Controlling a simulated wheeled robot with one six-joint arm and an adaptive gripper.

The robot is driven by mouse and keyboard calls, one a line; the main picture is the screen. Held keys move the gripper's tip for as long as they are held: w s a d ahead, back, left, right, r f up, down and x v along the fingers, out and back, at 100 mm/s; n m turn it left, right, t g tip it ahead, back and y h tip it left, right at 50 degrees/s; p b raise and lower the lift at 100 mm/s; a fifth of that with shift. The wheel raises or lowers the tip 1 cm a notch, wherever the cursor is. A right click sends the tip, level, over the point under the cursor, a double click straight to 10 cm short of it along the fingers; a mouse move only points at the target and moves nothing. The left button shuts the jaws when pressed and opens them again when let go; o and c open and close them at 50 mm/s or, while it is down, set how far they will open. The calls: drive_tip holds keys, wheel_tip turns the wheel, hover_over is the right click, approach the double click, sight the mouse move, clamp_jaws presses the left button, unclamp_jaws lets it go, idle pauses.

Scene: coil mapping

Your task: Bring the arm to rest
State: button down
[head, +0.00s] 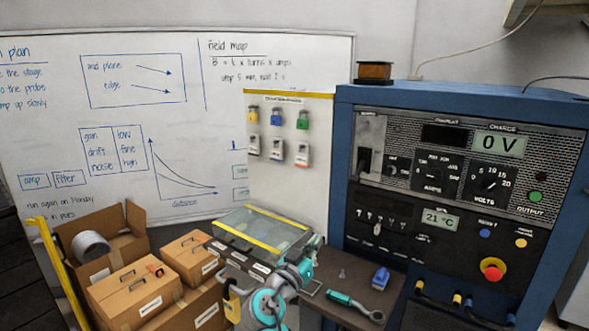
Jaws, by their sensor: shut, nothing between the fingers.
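My arm shows at the bottom middle of the head view, folded, with teal joint caps and grey links. My gripper (314,243) is small and partly hidden among the links; it is shut and empty. It is beside the right edge of a glass-topped case (262,232) with yellow edging; I cannot tell whether they touch. A small brown table (340,272) is just right of the arm. On it are a teal-handled tool (352,304) and a blue object (380,279).
A blue instrument cabinet (345,150) with a red stop button (492,269) stands at the right. Cardboard boxes (135,290) crowd the lower left. A board (315,115) with hanging padlocks and a whiteboard (60,120) are behind. Open air lies above the arm.

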drive_tip(key=s+d+f+n+y, duration=0.35)
drive_tip(key=s+f, duration=0.45)
drive_tip(key=f, duration=0.5)
drive_tip(key=s+d+f+n+y, duration=0.35)
drive_tip(key=s+f, duration=0.55)
drive_tip(key=f, duration=0.4)
drive_tip(key=s+d+f+g+y, duration=0.1)
drive_tip(key=s+d+f, duration=0.15)
drive_tip(key=s, duration=0.65)
drive_tip(key=s+d+f+g+y, duration=0.1)
drive_tip(key=s+f, duration=0.3)
drive_tip(key=s, duration=0.5)
drive_tip(key=s+d+r, duration=0.1)
drive_tip(key=s+r, duration=0.3)
drive_tip(key=s, duration=0.5)
drive_tip(key=s+d+r+m, duration=0.1)
drive_tip(key=s+r, duration=0.3)
drive_tip(key=s, duration=0.5)
drive_tip(key=s+r, duration=0.5)
drive_tip(key=s, duration=0.5)
drive_tip(key=shift+d+y, duration=0.4)
